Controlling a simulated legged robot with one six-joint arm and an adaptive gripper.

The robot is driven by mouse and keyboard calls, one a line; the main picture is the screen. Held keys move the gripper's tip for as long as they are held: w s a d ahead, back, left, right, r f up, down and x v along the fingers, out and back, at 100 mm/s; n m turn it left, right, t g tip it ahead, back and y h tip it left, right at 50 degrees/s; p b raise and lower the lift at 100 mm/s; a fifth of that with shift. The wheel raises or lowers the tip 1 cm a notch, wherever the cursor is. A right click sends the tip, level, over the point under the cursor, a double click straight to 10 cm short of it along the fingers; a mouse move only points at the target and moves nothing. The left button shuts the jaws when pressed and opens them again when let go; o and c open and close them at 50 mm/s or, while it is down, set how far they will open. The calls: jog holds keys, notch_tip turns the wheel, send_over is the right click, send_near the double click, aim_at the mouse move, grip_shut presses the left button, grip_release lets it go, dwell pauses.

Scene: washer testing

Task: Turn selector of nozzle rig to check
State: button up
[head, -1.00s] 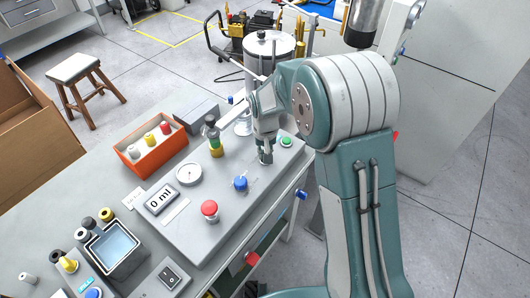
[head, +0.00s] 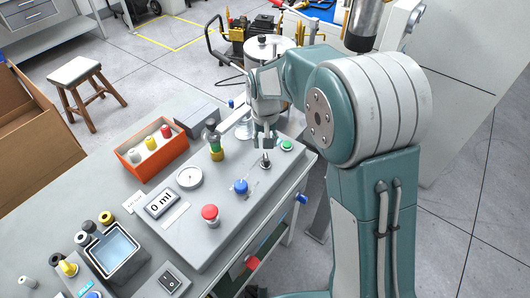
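The nozzle rig is a grey sloped panel (head: 215,240) on the bench, with several controls on it. A small dark selector (head: 265,161) on a pale round base stands near its far right corner, between the blue knob (head: 240,187) and the green button (head: 287,145). Which way the selector points is too small to tell. My gripper (head: 264,145) points down just above the selector, apart from it. Its fingers are spread with nothing between them.
A red button (head: 210,213), a gauge (head: 190,177) and a display reading 0 ml (head: 162,202) are on the panel. A nozzle with green and yellow bands (head: 216,149) stands upright behind it. An orange bin (head: 130,163) and a water container (head: 115,262) are at left.

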aim_at(266, 158)
jog(key=shift+r, duration=2.3)
jog(key=s+d+r+t, duration=0.3)
jog(key=s+d+r, duration=0.6)
jog(key=s+r, duration=0.2)
jog(key=s+d+m+t, duration=0.1)
jog(key=s+d, duration=0.4)
jog(key=s, duration=0.9)
jog(key=shift+s+d+r+t, duration=0.25)
jog(key=shift+t, duration=0.55)
